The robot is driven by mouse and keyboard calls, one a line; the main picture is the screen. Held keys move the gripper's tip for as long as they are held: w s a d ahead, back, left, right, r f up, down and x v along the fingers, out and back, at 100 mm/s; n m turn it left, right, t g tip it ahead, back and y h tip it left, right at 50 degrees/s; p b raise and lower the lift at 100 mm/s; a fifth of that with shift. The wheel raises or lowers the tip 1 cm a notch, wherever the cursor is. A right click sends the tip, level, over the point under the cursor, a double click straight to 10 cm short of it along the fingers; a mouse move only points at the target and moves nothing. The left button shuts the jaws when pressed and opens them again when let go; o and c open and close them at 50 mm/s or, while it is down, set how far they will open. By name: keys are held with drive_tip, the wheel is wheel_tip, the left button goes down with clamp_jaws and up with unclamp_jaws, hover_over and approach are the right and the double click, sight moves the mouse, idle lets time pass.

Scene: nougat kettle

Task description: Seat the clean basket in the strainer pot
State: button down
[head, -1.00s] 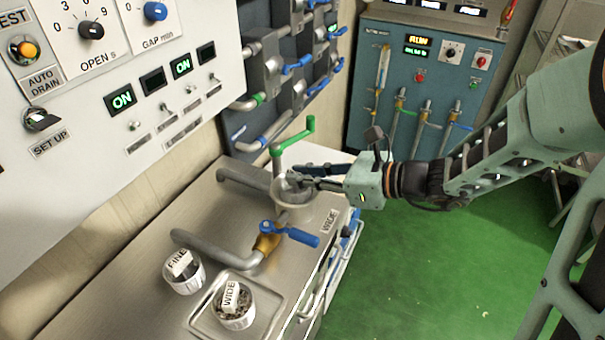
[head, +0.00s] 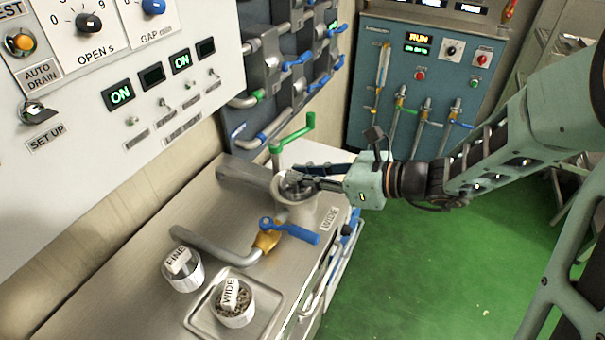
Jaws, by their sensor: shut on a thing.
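The strainer pot (head: 291,214) is a grey round pot on the steel bench, below a green crank handle. My gripper (head: 297,182) reaches in from the right, its dark fingers at the pot's mouth. It is shut on the clean basket (head: 284,184), whose greyish rim shows at the mouth. The fingers hide much of the basket, and I cannot tell how deep it sits or whether it is fully down. A WIDE label (head: 329,219) is on the bench beside the pot. A basket tagged FINE (head: 186,276) and a filled basket tagged WIDE (head: 234,315) stand nearer the front.
A blue-handled brass valve (head: 268,239) on a bent pipe stands just in front of the pot. The green crank (head: 309,122) rises close behind my fingers. A shallow tray (head: 200,322) holds the WIDE-tagged basket. The green floor (head: 420,270) to the right is open.

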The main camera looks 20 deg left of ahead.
drive_tip(key=shift+f+b, duration=0.55)
drive_tip(key=shift+f, duration=0.1)
idle(0.8)
drive_tip(key=c, duration=1.4)
unclamp_jaws()
drive_tip(key=shift+r, duration=0.1)
drive_tip(key=shift+r+p, duration=3.4)
drive_tip(key=shift+r, duration=0.55)
